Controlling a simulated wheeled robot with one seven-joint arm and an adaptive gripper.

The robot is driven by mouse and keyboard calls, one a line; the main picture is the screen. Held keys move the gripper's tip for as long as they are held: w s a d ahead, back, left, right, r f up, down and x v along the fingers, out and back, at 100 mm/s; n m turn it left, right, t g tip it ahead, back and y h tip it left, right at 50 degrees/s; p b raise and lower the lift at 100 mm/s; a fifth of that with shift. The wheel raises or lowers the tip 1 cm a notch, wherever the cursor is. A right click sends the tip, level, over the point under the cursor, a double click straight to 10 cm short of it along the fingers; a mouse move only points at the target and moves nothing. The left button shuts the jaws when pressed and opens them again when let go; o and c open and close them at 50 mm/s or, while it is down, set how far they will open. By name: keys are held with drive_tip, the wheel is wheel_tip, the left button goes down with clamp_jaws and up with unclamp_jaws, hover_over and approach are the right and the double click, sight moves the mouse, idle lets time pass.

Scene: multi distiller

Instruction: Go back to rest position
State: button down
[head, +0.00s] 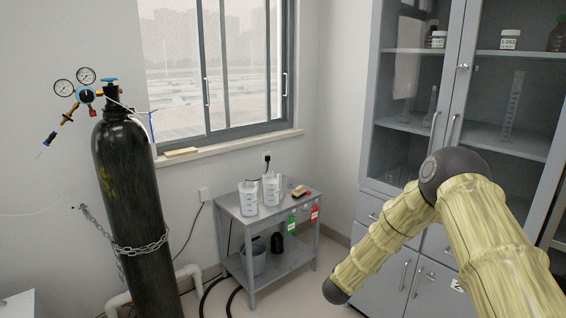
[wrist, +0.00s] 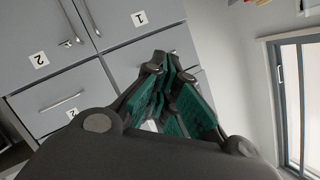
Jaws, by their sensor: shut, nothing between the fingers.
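My gripper (wrist: 165,65) shows in the wrist view with its dark fingers and green pads drawn together at the tips. It is shut and holds nothing. Behind it are grey cabinet doors and drawers with number labels. In the head view my arm, in a yellowish cover, reaches in from the lower right and bends down at a dark elbow joint; the gripper itself is out of that view.
A grey glass-door cabinet (head: 416,60) stands behind my arm. A small grey trolley (head: 262,219) with beakers (head: 271,189) stands below the window (head: 215,70). A black gas cylinder (head: 130,190) is chained at the left. Floor shows between trolley and arm.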

drive_tip(key=s+a+f+n+g+y+p, duration=0.1)
drive_tip(key=s+f+n+g+y, duration=0.15)
drive_tip(key=s+f, duration=0.55)
drive_tip(key=s+a+f+n+g+y+p, duration=0.1)
drive_tip(key=s+a+f+n, duration=0.2)
drive_tip(key=s, duration=0.8)
drive_tip(key=s+f+n+g+y+p, duration=0.1)
drive_tip(key=s+f+n+g+y, duration=0.15)
drive_tip(key=s+f, duration=0.6)
drive_tip(key=s+d+r+n+g+y+p, duration=0.1)
drive_tip(key=s+n+g, duration=0.4)
drive_tip(key=s, duration=3)
drive_tip(key=shift+r+g+p, duration=0.35)
drive_tip(key=shift+r+g, duration=0.35)
drive_tip(key=shift+g, duration=0.3)
